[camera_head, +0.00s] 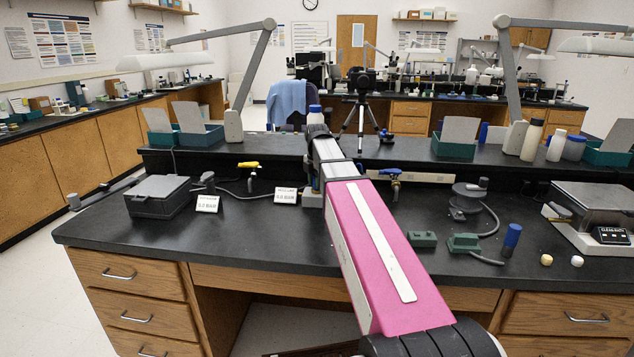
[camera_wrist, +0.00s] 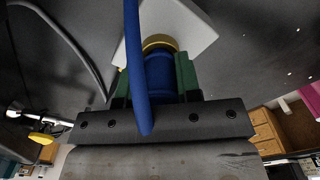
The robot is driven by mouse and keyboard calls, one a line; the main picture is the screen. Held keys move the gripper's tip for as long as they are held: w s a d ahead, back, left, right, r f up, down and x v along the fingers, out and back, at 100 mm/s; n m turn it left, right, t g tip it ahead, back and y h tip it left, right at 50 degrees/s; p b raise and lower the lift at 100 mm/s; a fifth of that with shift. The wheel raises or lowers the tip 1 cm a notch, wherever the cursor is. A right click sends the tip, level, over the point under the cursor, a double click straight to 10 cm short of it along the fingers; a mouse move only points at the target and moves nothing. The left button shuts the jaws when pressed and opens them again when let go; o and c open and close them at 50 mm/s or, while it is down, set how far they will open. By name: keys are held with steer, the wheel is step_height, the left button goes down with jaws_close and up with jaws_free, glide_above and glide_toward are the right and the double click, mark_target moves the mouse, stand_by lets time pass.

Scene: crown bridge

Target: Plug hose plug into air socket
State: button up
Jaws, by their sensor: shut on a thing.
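My gripper (camera_wrist: 158,72) shows in the wrist view with its two green fingers shut on a blue plug (camera_wrist: 160,85). A blue hose (camera_wrist: 134,45) crosses in front of the plug and runs up out of view. A brass-coloured ring (camera_wrist: 159,42) sits at the plug's far end, close to a white plate (camera_wrist: 185,22). I cannot tell whether the ring belongs to the plug or to a socket, or whether the plug is seated. In the head view my pink and white arm hides the gripper and plug. No air socket can be made out clearly.
On the bench (camera_head: 240,235), two label cards (camera_head: 207,203) (camera_head: 286,195) stand near a yellow-handled valve (camera_head: 248,165). A blue-handled valve (camera_head: 390,175) is right of my arm. A dark box (camera_head: 158,195), a reel (camera_head: 467,198), green blocks (camera_head: 464,243) and a blue cylinder (camera_head: 511,238) stand around.

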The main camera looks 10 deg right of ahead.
steer(key=shift+f, duration=0.15)
steer(key=o, duration=1.1)
